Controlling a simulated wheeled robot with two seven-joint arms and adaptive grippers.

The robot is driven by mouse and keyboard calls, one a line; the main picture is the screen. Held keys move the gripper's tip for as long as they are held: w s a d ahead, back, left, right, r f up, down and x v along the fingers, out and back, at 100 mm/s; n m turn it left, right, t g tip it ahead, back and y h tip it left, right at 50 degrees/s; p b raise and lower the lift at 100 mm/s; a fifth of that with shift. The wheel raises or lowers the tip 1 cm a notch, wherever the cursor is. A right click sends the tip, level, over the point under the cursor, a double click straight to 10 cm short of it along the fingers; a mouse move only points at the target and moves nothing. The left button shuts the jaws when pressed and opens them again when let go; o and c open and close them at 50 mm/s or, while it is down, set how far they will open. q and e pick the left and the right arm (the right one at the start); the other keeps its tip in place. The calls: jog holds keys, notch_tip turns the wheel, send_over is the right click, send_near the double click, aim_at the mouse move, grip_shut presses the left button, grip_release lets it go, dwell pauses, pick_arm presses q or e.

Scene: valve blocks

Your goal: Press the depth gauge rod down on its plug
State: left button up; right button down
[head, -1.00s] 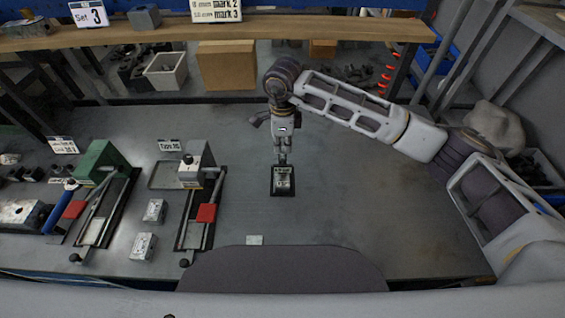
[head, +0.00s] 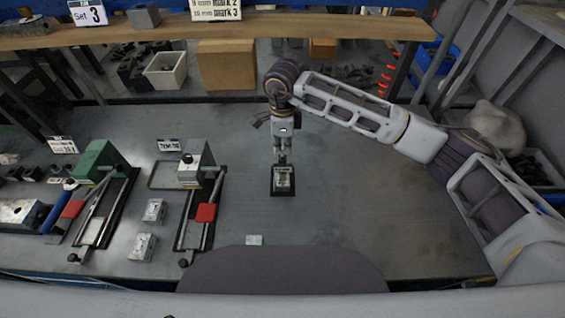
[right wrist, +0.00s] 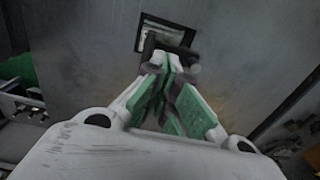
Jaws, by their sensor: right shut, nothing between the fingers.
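A small black base (head: 283,193) with a pale label or block (head: 283,180) on it stands on the bench, below the middle of the head view. My right gripper (head: 282,160) points down at its far edge, shut and empty. In the right wrist view, the green-padded fingers (right wrist: 170,68) are together, close to a dark bar in front of the black-framed base (right wrist: 150,24). The gauge rod and its plug cannot be told apart, and contact cannot be judged. My left gripper is not in view.
Two valve fixtures with red blocks, one green (head: 101,160) and one grey (head: 196,165), stand at the left. Small metal blocks (head: 154,211) lie near them. A wooden shelf (head: 290,27) crosses the back. The bench right of the base is clear.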

jog(key=shift+f+b, duration=1.2)
jog(key=shift+f, duration=0.25)
dwell(1.6)
jog(key=shift+r, duration=0.2)
dwell(0.9)
jog(key=shift+r+p, duration=0.35)
jog(key=shift+r, duration=1.2)
dwell(0.5)
